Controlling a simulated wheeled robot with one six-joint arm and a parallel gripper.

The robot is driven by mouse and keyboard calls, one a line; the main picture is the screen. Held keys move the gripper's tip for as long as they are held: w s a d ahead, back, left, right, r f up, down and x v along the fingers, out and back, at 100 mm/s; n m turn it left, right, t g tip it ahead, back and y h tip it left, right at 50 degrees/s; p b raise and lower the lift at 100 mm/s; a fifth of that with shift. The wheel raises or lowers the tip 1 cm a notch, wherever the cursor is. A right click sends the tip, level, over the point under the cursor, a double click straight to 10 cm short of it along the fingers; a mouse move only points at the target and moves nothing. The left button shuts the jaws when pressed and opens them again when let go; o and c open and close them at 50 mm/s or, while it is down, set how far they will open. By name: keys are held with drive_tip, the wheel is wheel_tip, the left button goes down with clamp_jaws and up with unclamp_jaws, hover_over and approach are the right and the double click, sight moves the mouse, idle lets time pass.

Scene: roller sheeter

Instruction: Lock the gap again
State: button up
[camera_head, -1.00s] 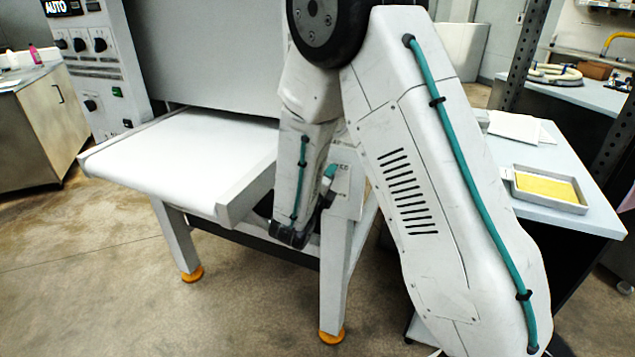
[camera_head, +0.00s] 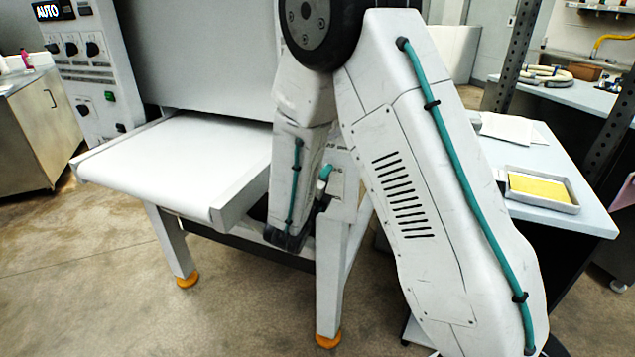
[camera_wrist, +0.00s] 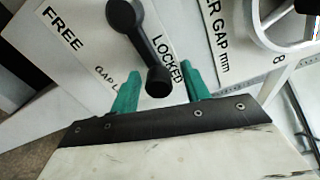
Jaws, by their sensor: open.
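A black gap lock lever (camera_wrist: 148,50) shows in the wrist view, with its hub at the top and its rounded knob lower right. The word FREE is printed to its left and LOCKED (camera_wrist: 174,60) close along its right side. The lever lies nearer the LOCKED word. My gripper (camera_wrist: 160,72) is open, its teal fingers on either side of the lever's knob end. I cannot tell whether either finger touches the lever. In the head view my arm hides most of the lever area beside the machine.
A white handwheel (camera_wrist: 290,25) and the roller gap scale are right of the lever in the wrist view. In the head view the white conveyor bed (camera_head: 175,160) is at left, and a side table with a yellow-filled tray (camera_head: 540,190) at right.

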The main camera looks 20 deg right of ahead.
drive_tip(key=v, duration=0.7)
drive_tip(key=shift+s, duration=0.2)
drive_tip(key=shift+a, duration=0.15)
idle(0.4)
